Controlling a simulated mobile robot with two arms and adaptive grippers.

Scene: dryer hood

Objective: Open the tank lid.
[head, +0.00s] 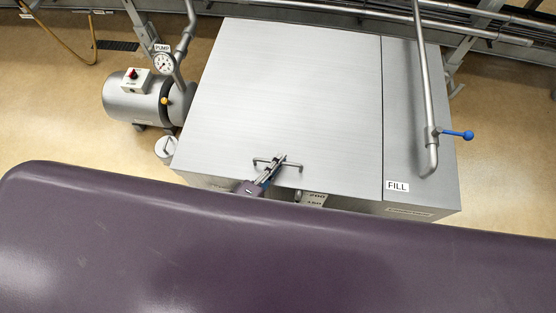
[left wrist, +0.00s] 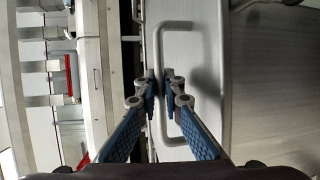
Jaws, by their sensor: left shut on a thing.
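The tank lid (head: 300,90) is a large brushed-metal panel on top of the tank, and it lies flat and closed in the head view. It also shows in the left wrist view (left wrist: 275,70). A thin bar handle (head: 291,165) sits near its front edge and shows as a bracket-shaped bar in the left wrist view (left wrist: 176,27). My left gripper (head: 279,161) is shut on the handle. In the left wrist view, its blue-padded fingers (left wrist: 162,85) stand on both sides of the bar. My right gripper is not in view.
A fixed top section (head: 410,120) with a FILL label (head: 397,186), a pipe (head: 422,75) and a blue valve lever (head: 458,134) adjoins the lid on the right. A pump (head: 135,105) with a gauge (head: 163,63) stands at left. Pipes run behind the tank.

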